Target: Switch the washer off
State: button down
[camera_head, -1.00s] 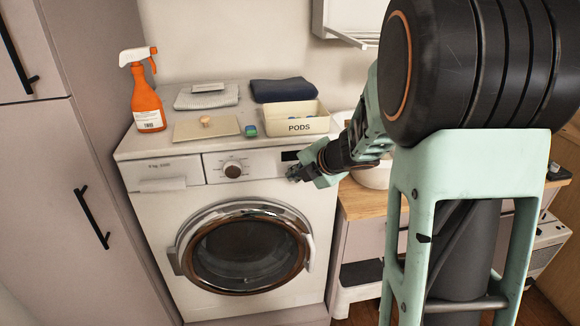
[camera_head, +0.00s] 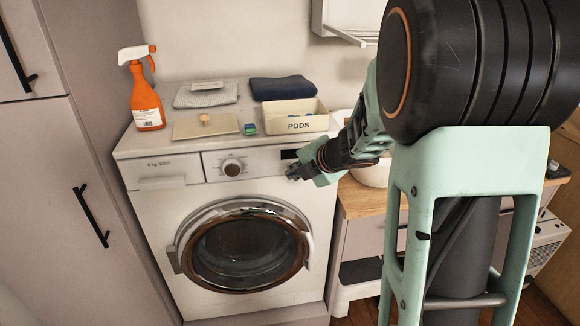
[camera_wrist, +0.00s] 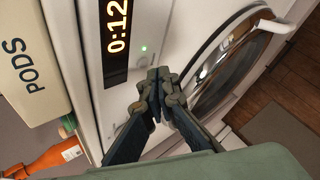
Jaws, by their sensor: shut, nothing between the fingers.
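The white washer (camera_head: 150,220) stands against the back wall with its round door closed. Its control panel has a dial (camera_head: 232,168) in the middle and a dark display (camera_head: 290,154) at the right. A small green light (camera_wrist: 144,48) glows on the panel beside the display. My gripper (camera_head: 291,173) is shut and empty at the right part of the panel, below the display. In the wrist view its fingertips (camera_wrist: 160,84) are close to the green light; whether they touch the panel I cannot tell.
On the washer top are an orange spray bottle (camera_head: 147,100), a "PODS" bin (camera_head: 298,124), folded cloths (camera_head: 205,95), a flat tray (camera_head: 190,128) and a small coloured pod (camera_head: 250,129). A wooden counter (camera_head: 358,205) adjoins at right, a tall cabinet (camera_head: 50,200) at left.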

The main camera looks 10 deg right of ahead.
jog(key=shift+w, duration=0.15)
jog(key=shift+w+p, duration=0.3)
jog(key=shift+w, duration=0.35)
dwell(0.9)
jog(key=shift+s, duration=0.75)
jog(key=s, duration=0.5)
dwell(0.5)
